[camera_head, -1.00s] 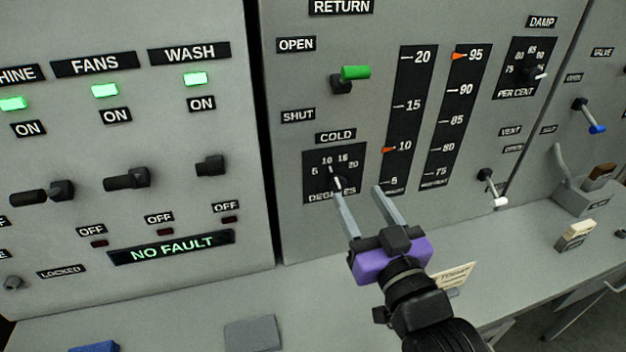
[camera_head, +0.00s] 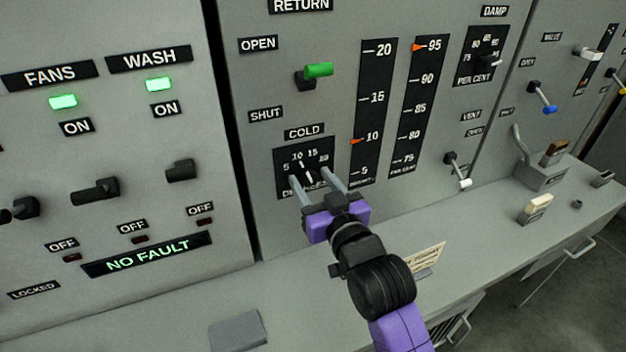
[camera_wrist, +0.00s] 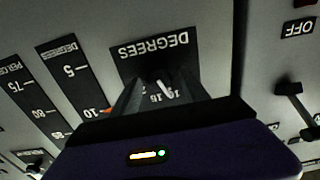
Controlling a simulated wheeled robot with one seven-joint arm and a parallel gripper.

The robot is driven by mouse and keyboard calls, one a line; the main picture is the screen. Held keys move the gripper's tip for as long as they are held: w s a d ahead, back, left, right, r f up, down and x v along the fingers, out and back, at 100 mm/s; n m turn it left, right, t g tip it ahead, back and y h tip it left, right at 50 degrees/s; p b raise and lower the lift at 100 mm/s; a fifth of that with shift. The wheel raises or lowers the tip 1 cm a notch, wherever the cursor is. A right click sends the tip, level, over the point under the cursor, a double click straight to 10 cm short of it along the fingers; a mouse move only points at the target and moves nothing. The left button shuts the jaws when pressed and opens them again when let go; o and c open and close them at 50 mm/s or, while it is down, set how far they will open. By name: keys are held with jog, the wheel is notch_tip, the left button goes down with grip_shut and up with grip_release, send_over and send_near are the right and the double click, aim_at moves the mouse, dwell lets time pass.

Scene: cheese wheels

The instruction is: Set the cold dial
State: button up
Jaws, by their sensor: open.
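The cold dial (camera_head: 307,174) is a black plate under the COLD label, marked 5, 10, 15, 20 and DEGREES, with a small pointer knob at its middle. My gripper (camera_head: 311,176) is open in front of the plate, one finger on each side of the knob. In the wrist view the dial plate (camera_wrist: 152,50) appears upside down, and the knob's white pointer (camera_wrist: 163,87) shows between the fingers, near the 10 and 15 marks. The fingers hide part of the plate and the word DEGREES. I cannot tell whether they touch the knob.
A green-handled lever (camera_head: 318,70) sits above the dial. Two black scales with orange markers, one of them the 5 to 20 scale (camera_head: 374,110), stand to the right. A white-tipped lever (camera_head: 462,182) is farther right. The grey desk (camera_head: 290,300) runs below.

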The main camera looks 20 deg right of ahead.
jog(key=shift+c, duration=0.4)
grip_shut()
jog(key=shift+n, duration=0.3)
jog(key=n, duration=0.3)
jog(key=shift+a+n, duration=0.15)
jog(key=shift+n, duration=1.95)
